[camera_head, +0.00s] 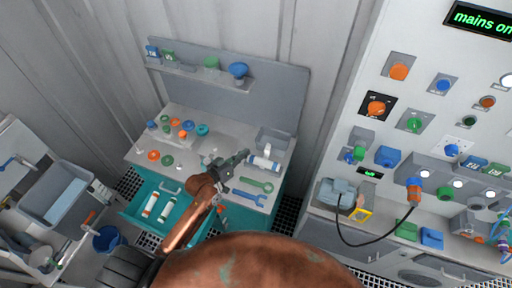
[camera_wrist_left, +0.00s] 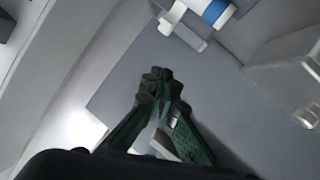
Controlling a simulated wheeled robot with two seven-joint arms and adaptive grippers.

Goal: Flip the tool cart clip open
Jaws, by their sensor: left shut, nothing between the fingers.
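The tool cart (camera_head: 232,138) has a grey top, a teal body and a back panel with a shelf. A white cylinder with a blue band (camera_head: 264,163) lies at the right of its top and shows in the left wrist view (camera_wrist_left: 215,10). A small white piece by the cylinder (camera_wrist_left: 182,32) looks like the clip; I cannot tell whether it is open or shut. My left gripper (camera_head: 244,154) is shut and empty just left of the cylinder. In the left wrist view its fingertips (camera_wrist_left: 160,76) meet, apart from the cylinder and the white piece. My right gripper is out of view.
A grey open box (camera_head: 273,140) stands behind the cylinder. A green wrench (camera_head: 257,185) and a blue wrench (camera_head: 249,197) lie in front. Several coloured knobs and caps sit at the cart's left. An open teal drawer (camera_head: 140,207) juts out in front. A control panel stands at the right.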

